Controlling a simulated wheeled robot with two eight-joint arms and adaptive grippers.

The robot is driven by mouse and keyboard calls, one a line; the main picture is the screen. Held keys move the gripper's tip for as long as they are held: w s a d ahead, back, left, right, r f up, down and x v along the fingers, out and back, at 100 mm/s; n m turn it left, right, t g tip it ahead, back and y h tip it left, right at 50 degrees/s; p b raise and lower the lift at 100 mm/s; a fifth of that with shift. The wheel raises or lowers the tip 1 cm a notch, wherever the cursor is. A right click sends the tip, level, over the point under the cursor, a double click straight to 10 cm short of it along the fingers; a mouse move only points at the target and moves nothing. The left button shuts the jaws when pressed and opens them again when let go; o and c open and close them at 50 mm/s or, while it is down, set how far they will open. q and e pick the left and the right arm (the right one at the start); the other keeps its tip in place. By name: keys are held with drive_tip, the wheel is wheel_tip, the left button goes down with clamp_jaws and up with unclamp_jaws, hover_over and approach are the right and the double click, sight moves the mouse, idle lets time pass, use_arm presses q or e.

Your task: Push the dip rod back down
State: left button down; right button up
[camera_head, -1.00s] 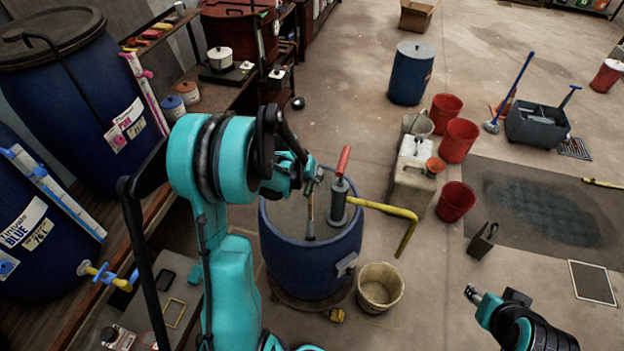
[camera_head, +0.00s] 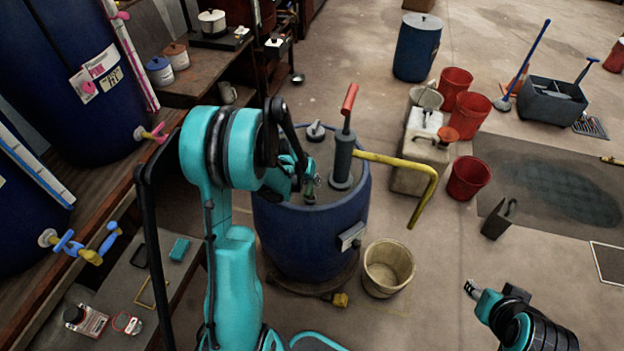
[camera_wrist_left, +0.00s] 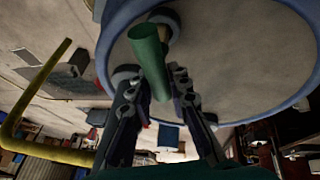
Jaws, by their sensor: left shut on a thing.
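The blue drum (camera_head: 305,238) stands in the middle of the head view with a grey top. My left gripper (camera_head: 310,188) is low over that top, left of the hand pump (camera_head: 343,155). In the left wrist view my left gripper (camera_wrist_left: 157,82) is shut on the green grip of the dip rod (camera_wrist_left: 150,55). Little of the rod shows below the fingers in the head view; its lower part is hidden. My right gripper (camera_head: 472,288) is at the lower right, apart from everything, and its jaws are too small to read.
The pump has a red handle (camera_head: 349,99) and a yellow spout (camera_head: 424,180) reaching right. A beige bucket (camera_head: 388,266) stands before the drum. A pale jerrycan (camera_head: 419,158) and red buckets (camera_head: 468,178) stand to the right. Open floor lies at the lower right.

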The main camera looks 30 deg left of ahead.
use_arm(q)
drive_tip(key=shift+s+f+b, duration=0.1)
drive_tip(key=shift+f+b, duration=0.3)
drive_tip(key=shift+f, duration=0.55)
drive_tip(key=c, duration=1.4)
unclamp_jaws()
drive_tip(key=v, duration=1.2)
drive_tip(key=s+d+r+m, duration=0.1)
drive_tip(key=s+d+r, duration=0.1)
drive_tip(key=s+d, duration=0.3)
drive_tip(key=s+d+r+m+t, duration=0.1)
drive_tip(key=s+d+r, duration=0.2)
drive_tip(key=s+d, duration=0.2)
drive_tip(key=s+d+r+m+t+y, duration=0.1)
drive_tip(key=s+d+r, duration=0.1)
drive_tip(key=s+d, duration=0.3)
drive_tip(key=shift+d+r, duration=0.3)
drive_tip(key=shift+d, duration=0.55)
